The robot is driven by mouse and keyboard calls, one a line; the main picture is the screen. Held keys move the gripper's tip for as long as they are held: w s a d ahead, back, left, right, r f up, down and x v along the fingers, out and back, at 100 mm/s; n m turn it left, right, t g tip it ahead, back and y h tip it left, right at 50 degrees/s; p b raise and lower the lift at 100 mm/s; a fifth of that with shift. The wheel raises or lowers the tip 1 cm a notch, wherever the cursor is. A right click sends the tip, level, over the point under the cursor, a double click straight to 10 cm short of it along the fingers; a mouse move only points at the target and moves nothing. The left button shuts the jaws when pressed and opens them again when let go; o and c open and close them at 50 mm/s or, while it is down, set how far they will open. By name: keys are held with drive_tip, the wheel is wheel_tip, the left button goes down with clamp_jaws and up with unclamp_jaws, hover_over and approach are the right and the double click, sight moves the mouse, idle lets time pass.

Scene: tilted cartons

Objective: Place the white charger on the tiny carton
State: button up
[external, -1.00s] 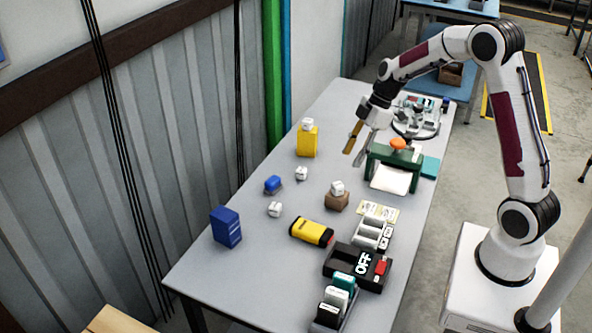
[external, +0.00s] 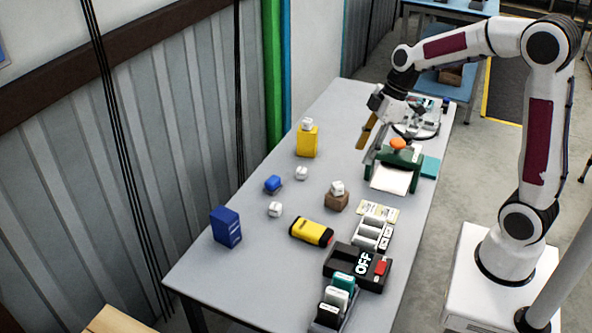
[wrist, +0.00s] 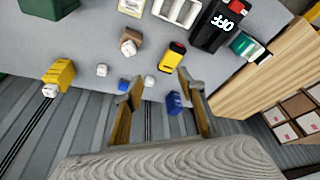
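Two white chargers lie on the table, one (external: 302,173) nearer the yellow carton and one (external: 275,209) nearer the blue carton. A third white charger (external: 337,187) sits on the small brown carton (external: 336,202), and a fourth (external: 308,124) on the yellow carton (external: 307,143). The brown carton looks smallest; the blue carton (external: 226,228) stands at the left with its top bare. My gripper (external: 366,146) is above the far right of the table, apart from the chargers and cartons. In the wrist view its fingers (wrist: 160,90) are spread with nothing held between them.
A blue charger (external: 272,184) lies among the white ones. A yellow-black tool (external: 311,232), black OFF switch box (external: 357,267) and card holders stand at the front right. A green device (external: 396,156) is beside my gripper. The table's left middle has free room.

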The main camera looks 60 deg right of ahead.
drive_tip(key=s+a+r+m, duration=0.2)
drive_tip(key=s+a, duration=0.1)
drive_tip(key=s, duration=0.4)
drive_tip(key=s+a+r+m+t+h, duration=0.1)
drive_tip(key=s+a+r+m, duration=0.1)
drive_tip(key=s, duration=0.5)
drive_tip(key=s+a+r+m+t+h, duration=0.1)
drive_tip(key=s+a+r+m, duration=0.1)
drive_tip(key=s+a, duration=0.3)
drive_tip(key=shift+s+r+m, duration=0.4)
drive_tip(key=shift+s, duration=0.6)
